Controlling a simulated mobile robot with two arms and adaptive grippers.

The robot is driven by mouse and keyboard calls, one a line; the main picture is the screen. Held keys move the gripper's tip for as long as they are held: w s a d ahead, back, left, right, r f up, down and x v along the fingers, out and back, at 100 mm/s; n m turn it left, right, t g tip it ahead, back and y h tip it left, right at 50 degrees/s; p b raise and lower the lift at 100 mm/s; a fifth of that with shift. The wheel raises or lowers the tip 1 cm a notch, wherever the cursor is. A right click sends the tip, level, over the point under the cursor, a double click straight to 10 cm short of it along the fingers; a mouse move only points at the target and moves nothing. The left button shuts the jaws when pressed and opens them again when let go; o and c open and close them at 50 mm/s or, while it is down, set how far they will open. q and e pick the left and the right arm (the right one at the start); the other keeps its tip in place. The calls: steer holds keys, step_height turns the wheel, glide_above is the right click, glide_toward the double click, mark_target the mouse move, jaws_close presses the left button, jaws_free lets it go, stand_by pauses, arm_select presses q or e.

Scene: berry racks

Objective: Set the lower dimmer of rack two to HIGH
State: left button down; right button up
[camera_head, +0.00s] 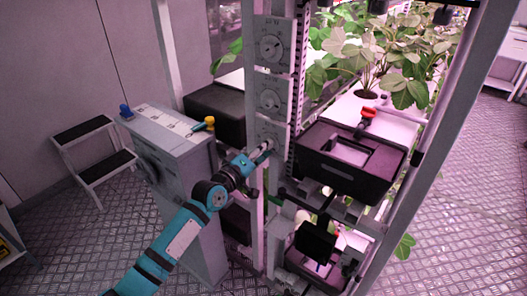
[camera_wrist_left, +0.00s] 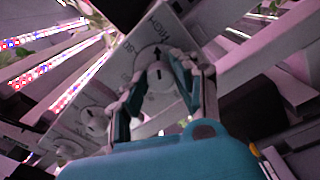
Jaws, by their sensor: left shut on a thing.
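A column of white dimmer panels with round knobs stands on the front post of the rack. The top dimmer (camera_head: 271,46) and the middle dimmer (camera_head: 268,98) are clear in the head view. The lowest dimmer panel (camera_head: 270,129) is partly hidden by my left gripper (camera_head: 263,151). In the left wrist view, my left gripper (camera_wrist_left: 155,95) has its two fingers on either side of a round white knob (camera_wrist_left: 158,74), shut on it. The panel's HIGH lettering (camera_wrist_left: 157,20) shows tilted near the top, and a black mark sits above the knob. My right gripper is not in view.
Berry plants (camera_head: 375,55) grow behind. A step stool (camera_head: 95,155) stands at left. The right floor is clear.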

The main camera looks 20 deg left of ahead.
arm_select(q)
steer(key=shift+f+m, duration=0.2)
steer(key=shift+m, duration=0.9)
steer(key=c, duration=1)
jaws_free()
steer(key=shift+r, duration=0.1)
steer(key=shift+s, duration=0.1)
steer(key=v, duration=1.2)
steer(key=shift+a, duration=0.1)
